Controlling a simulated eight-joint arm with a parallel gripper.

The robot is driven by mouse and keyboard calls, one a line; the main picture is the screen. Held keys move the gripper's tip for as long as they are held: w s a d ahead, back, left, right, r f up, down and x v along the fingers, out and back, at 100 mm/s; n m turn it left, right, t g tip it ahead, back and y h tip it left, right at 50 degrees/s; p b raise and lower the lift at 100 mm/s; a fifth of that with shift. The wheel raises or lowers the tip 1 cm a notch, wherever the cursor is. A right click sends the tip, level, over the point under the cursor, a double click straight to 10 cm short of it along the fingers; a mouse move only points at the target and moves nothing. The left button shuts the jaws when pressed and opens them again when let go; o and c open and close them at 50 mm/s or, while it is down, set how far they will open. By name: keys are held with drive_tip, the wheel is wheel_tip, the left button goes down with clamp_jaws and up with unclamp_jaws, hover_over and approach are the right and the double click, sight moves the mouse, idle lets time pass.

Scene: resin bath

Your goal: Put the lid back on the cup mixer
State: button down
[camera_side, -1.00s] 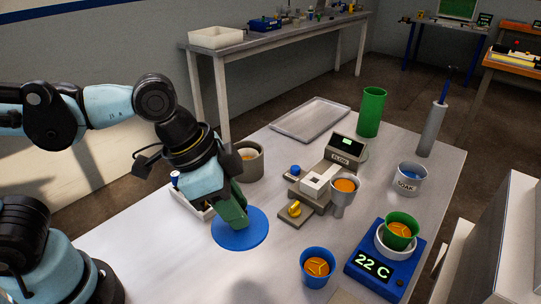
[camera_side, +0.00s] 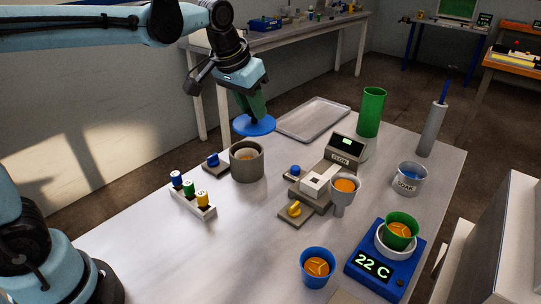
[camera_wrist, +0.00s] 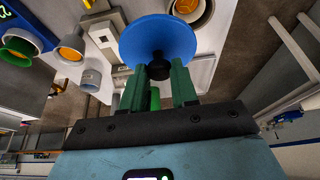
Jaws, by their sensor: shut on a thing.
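The lid is a blue disc (camera_side: 254,125). My gripper (camera_side: 252,108) is shut on it and holds it in the air. In the wrist view the green fingers (camera_wrist: 159,78) are at the black knob (camera_wrist: 158,66) of the blue lid (camera_wrist: 158,35). The cup mixer appears to be the grey round pot (camera_side: 247,166) with orange content inside, beside a small base with a blue knob (camera_side: 212,160). In the side view the lid appears above and slightly right of the pot's open top, apart from it. The pot's mouth is uncovered.
A metal tray (camera_side: 313,118) lies behind.

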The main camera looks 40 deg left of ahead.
sight(243, 124)
drive_tip(key=shift+w+a+f, duration=0.5)
drive_tip(key=shift+a+f, duration=0.55)
drive_tip(key=shift+f, duration=0.3)
drive_tip(key=shift+w+a+f, duration=0.55)
drive_tip(key=shift+a+f, duration=0.45)
drive_tip(key=shift+f, duration=0.4)
drive_tip(key=shift+w+a+f, duration=0.5)
drive_tip(key=shift+a+f, duration=0.55)
drive_tip(key=shift+f, duration=0.3)
drive_tip(key=shift+f, duration=0.35)
drive_tip(key=shift+f, duration=0.25)
drive_tip(key=c, duration=0.9)
unclamp_jaws()
drive_tip(key=shift+o, duration=0.2)
